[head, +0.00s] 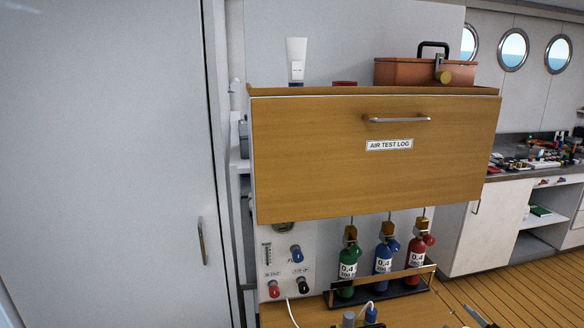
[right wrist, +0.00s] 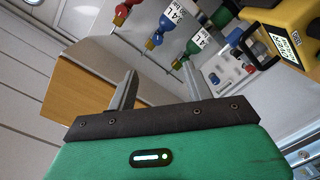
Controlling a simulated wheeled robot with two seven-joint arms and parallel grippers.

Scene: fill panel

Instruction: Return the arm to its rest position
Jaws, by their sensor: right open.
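My right gripper (right wrist: 160,74) shows in the right wrist view, with its two grey fingers spread apart and nothing between them. Its green and black body fills the bottom of that view. The fingers point toward the cylinders and valve panel, apart from them as far as I can tell. In the head view a green cylinder (head: 347,270), a blue cylinder (head: 384,259) and a red cylinder (head: 416,255) stand in a dark rack under the wooden front labelled AIR TEST LOG (head: 320,180).
A panel with red, blue and black knobs (head: 295,254) is left of the cylinders. A tube (head: 296,60) and a brown toolbox (head: 408,72) stand on the cabinet top. A grey door (head: 100,150) fills the left.

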